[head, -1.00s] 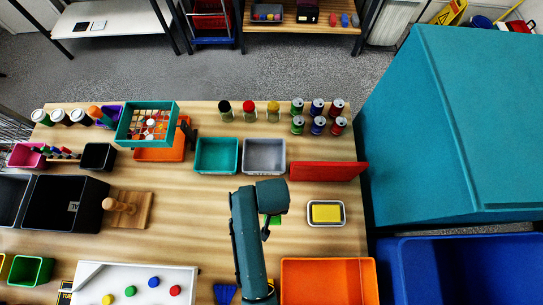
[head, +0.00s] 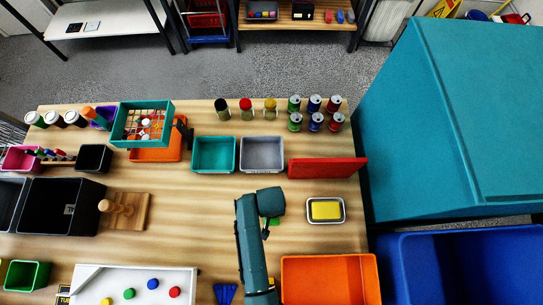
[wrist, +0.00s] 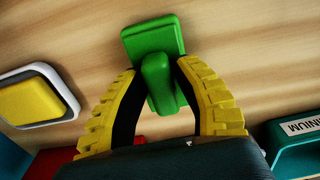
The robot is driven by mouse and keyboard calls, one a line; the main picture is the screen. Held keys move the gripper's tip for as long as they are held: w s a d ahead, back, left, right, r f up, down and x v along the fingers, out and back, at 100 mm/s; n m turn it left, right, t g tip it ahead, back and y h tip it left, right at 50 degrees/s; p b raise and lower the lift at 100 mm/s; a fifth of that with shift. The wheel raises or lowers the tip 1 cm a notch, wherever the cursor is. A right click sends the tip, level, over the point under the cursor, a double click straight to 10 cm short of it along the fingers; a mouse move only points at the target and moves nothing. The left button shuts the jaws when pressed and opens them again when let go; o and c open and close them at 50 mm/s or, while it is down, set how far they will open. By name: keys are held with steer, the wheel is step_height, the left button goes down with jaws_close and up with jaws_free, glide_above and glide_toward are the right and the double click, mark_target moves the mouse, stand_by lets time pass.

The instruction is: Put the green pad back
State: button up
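The green pad (wrist: 152,38) lies flat on the wooden table in the wrist view, with a raised green handle pointing toward me. My gripper (wrist: 158,72) has its two yellow-ridged fingers on either side of that handle. The right finger is very close to the handle or touching it; a narrow gap seems to show at the left. I cannot tell whether the fingers grip it. In the head view a small part of the green pad (head: 275,221) shows beside my arm, which hides the rest and my gripper.
Teal (head: 214,154) and grey (head: 262,154) bins stand behind. Left are a wooden board (head: 126,211) and a white tray (head: 135,280).

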steer(key=shift+o, duration=0.6)
steer(key=shift+r, duration=0.1)
step_height(320, 180, up, 12)
steer(key=p, duration=0.1)
steer(key=w+d+r+t, duration=0.1)
steer(key=w+r+t, duration=0.4)
steer(key=r, duration=0.5)
steer(key=w+d+r+t, duration=0.1)
steer(key=w+r+t, duration=0.4)
steer(key=r, duration=0.5)
steer(key=w+d+r+t, duration=0.1)
steer(key=w+r+t, duration=0.2)
steer(key=w+r, duration=0.55)
steer(key=s+d+r+t, duration=0.1)
steer(key=s+r+t, duration=0.2)
steer(key=r, duration=0.6)
steer(key=s+d+r+t, duration=0.1)
steer(key=s+r+t, duration=0.2)
steer(key=r, duration=0.6)
steer(key=s+d+r+t, duration=0.1)
steer(key=s+r+t, duration=0.2)
steer(key=r, duration=0.6)
steer(key=shift+s+d, duration=0.3)
